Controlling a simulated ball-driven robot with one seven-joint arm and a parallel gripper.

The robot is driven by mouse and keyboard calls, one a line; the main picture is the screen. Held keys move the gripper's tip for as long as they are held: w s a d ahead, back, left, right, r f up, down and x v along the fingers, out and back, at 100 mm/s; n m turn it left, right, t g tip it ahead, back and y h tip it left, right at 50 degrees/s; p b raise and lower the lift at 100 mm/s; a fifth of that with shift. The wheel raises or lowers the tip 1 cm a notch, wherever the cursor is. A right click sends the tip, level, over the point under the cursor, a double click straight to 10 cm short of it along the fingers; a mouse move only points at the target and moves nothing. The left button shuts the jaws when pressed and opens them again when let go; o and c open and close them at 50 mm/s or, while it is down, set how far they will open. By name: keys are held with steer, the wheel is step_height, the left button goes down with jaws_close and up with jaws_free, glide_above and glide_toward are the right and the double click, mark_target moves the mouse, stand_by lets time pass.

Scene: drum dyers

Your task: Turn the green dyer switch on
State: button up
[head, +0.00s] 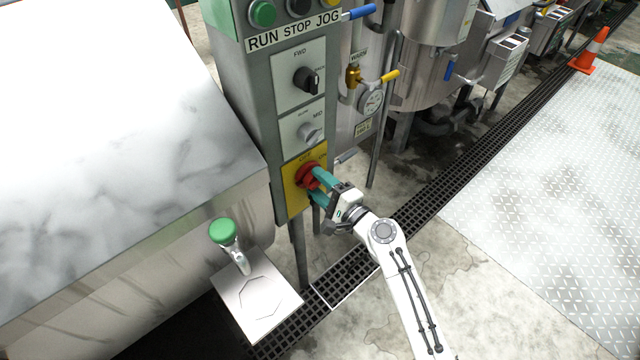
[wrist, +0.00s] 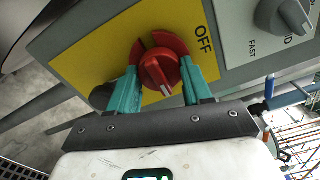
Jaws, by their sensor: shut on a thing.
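The dyer switch is a red rotary knob (head: 308,176) on a yellow plate (head: 292,190) at the bottom of the green-grey control box (head: 262,120). In the wrist view the red knob (wrist: 160,70) sits between my teal fingers, with the word OFF on the yellow plate (wrist: 90,62) to its right. The knob's white pointer mark faces down toward my gripper. My gripper (head: 318,186) is shut on the red knob, one finger on each side; it also shows in the wrist view (wrist: 161,90). Part of the knob's rim is hidden by the fingers.
Above the switch are a grey speed knob (head: 310,133), a black selector (head: 306,80) and a green button (head: 262,13). A green-topped pedal post (head: 223,232) stands at lower left. Open floor lies right.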

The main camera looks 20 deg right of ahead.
steer(key=shift+f, duration=0.1)
steer(key=o, duration=1)
steer(key=shift+o, duration=0.2)
steer(key=b+v, duration=0.2)
steer(key=v, duration=0.8)
steer(key=shift+s+d, duration=0.15)
steer(key=shift+s, duration=0.25)
